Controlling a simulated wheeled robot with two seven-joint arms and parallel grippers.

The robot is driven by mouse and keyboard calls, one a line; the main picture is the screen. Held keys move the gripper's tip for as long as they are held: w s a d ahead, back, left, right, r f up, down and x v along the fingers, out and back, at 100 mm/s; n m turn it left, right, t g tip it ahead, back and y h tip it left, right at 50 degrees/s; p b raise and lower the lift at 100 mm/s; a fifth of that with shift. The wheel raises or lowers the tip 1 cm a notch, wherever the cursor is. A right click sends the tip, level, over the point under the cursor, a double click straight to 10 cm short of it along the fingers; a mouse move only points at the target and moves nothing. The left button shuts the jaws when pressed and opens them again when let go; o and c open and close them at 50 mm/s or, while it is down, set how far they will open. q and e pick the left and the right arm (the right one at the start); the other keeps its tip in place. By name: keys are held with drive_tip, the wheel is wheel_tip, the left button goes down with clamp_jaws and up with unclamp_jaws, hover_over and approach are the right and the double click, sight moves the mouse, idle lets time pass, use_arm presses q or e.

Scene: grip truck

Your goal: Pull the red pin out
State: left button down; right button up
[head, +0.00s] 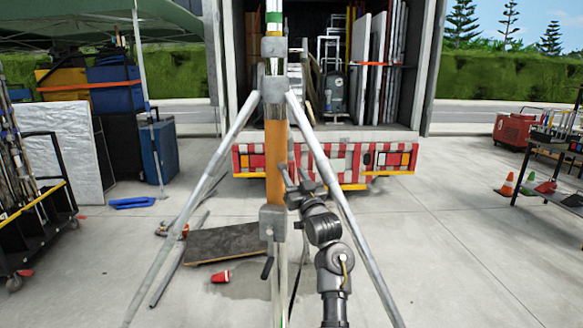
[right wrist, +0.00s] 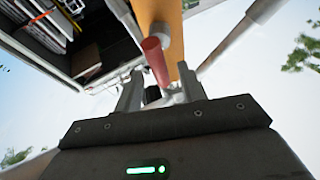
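The red pin (right wrist: 156,62) shows in the right wrist view as a short red rod beside the orange column (right wrist: 160,12) of a stand. In the head view I cannot make out the pin; the orange column (head: 276,160) stands upright there between grey tripod legs. My right gripper (head: 294,174) is close to the column's right side. In the right wrist view its two fingers (right wrist: 158,90) are apart, with the pin appearing between them. I cannot tell whether either finger touches it. My left gripper is not in view.
An open truck (head: 325,160) stands behind. A dark board (head: 225,243) and a red cup (head: 221,276) lie on the ground. A cart (head: 40,230) is at left, a table (head: 555,155) at right.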

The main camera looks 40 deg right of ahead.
sight(283, 167)
drive_tip(key=shift+x, duration=1.4)
drive_tip(key=shift+c, duration=0.2)
clamp_jaws()
